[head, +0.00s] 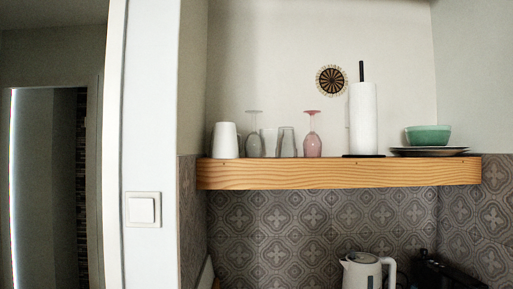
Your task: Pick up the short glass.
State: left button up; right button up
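The short glass (287,143) is a clear tumbler on the wooden shelf (340,174). A stemmed, upside-down clear glass (254,143) stands to its left, and an upside-down pink stemmed glass (312,143) stands to its right. A pale, faint shape (268,142) shows between the clear stemmed glass and the short glass; I cannot tell whether it is another glass. Neither of my grippers is in view.
A white mug (225,141) stands at the shelf's left end. A paper towel roll (363,118) on a black holder and a green bowl (428,135) on plates (430,152) stand to the right. A white kettle (363,271) is below. A wall edge (150,80) borders the nook's left.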

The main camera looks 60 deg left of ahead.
aim_at(271, 139)
jog(key=u, duration=1.85)
jog(key=i+l, duration=0.1)
jog(key=l, duration=0.6)
jog(key=i+l+u, duration=0.1)
jog(key=l, duration=0.55)
jog(key=i+l, duration=0.1)
jog(key=l, duration=0.6)
